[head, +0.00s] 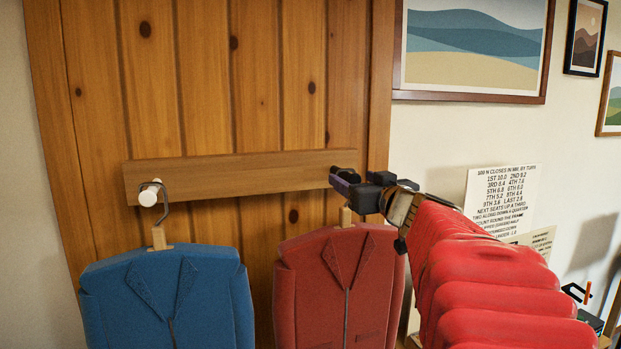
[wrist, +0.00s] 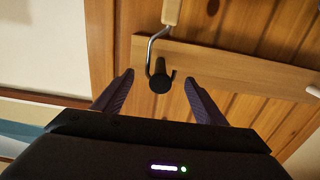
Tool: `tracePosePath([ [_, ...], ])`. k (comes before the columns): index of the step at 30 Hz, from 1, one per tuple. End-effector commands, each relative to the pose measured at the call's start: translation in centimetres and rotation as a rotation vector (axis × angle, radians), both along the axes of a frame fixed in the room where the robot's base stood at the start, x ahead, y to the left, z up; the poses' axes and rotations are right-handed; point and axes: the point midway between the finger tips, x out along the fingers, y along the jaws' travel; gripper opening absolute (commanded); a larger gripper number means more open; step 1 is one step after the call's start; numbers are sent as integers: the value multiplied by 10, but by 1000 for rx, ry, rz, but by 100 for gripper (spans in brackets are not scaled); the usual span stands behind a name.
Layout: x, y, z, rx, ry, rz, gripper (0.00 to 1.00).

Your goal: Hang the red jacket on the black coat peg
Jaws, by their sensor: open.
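The red jacket (head: 305,285) hangs upright against the wood panel in the head view, below the right end of the rail. The black coat peg (head: 344,170) is there, partly hidden by my gripper (head: 345,185). In the wrist view, which looks upside down, the metal hook (wrist: 151,47) of the jacket's hanger curves around the black peg (wrist: 160,78). Its tip shows on the other side, and part of the curve is hidden behind the peg's end. My gripper (wrist: 160,82) is open and empty, with its fingers apart on either side of the peg and hook.
A blue jacket (head: 170,300) hangs by its hook from a white peg (head: 149,192) at the left end of the wooden rail (head: 235,175). A framed picture (head: 475,45) and a text sheet (head: 500,200) are on the wall to the right. The panel above the rail is clear.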

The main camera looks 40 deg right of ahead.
Motion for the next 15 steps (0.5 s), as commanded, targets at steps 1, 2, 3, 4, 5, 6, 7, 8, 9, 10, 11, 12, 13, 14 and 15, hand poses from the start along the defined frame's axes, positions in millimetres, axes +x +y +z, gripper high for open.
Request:
tracePosePath([
  [1,-8,2,0,0,-1,-2,65],
  [2,-13,3,1,-1,-2,-2,65],
  [3,-18,5,0,-2,-2,-2,65],
  [4,-23,6,0,-1,-1,-2,65],
  [5,-27,8,0,-2,0,-2,65],
  [6,-32,9,0,-1,-1,-1,65],
  [7,-36,11,0,-1,-2,-1,65],
  [8,-41,12,0,-1,-2,-1,65],
  [9,-47,13,0,-2,-2,-2,65],
  [10,-51,15,0,-2,-1,-1,65],
  [11,-55,16,0,-2,-1,-1,65],
  [12,-60,18,-1,-1,-1,-2,65],
  [13,-65,19,-1,-1,-2,-2,65],
  [14,-69,20,0,-2,-2,-1,65],
  [15,-73,21,-1,-1,-1,-1,65],
])
